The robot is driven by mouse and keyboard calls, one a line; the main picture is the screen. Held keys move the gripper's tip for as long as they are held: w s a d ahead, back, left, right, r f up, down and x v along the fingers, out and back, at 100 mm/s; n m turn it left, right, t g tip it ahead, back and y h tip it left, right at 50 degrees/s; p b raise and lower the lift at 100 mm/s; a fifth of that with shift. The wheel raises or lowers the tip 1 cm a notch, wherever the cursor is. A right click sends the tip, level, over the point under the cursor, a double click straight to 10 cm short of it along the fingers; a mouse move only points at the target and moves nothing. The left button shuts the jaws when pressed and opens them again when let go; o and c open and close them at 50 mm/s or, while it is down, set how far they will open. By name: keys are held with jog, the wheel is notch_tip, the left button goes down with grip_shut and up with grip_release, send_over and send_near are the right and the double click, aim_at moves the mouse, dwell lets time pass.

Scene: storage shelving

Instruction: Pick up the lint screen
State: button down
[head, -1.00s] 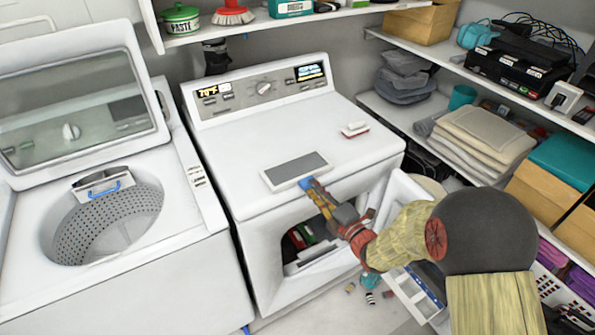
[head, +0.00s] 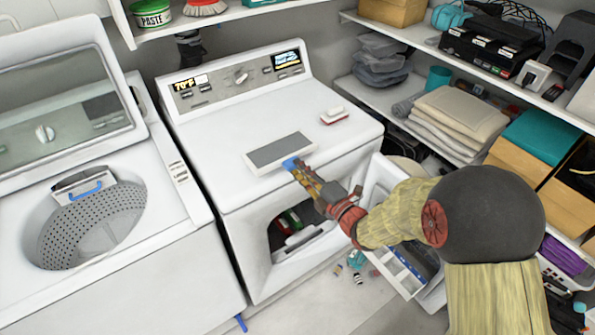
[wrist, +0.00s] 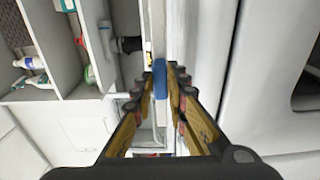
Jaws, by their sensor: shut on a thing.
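The lint screen (head: 280,148) is a flat grey panel with a white frame and a blue handle. In the head view it appears over the front of the white dryer's top (head: 290,110). My gripper (head: 294,167) is shut on the blue handle at the screen's front edge. In the wrist view the blue handle (wrist: 160,78) sits between the fingertips of my gripper (wrist: 160,82). The screen is seen nearly edge-on there, and most of it is hard to make out. I cannot tell whether it touches the dryer top.
The dryer's door (head: 385,190) hangs open beside my arm, with items inside the drum. A red-and-white object (head: 335,116) lies on the dryer top. An open washer (head: 100,220) stands left, loaded shelves (head: 400,112) right. Small items litter the floor.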

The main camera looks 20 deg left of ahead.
jog(key=s+d+r+p, duration=0.3)
jog(key=s+d+r, duration=0.5)
jog(key=d, duration=0.1)
jog(key=shift+d+r, duration=0.2)
jog(key=shift+d, duration=0.15)
dwell(0.8)
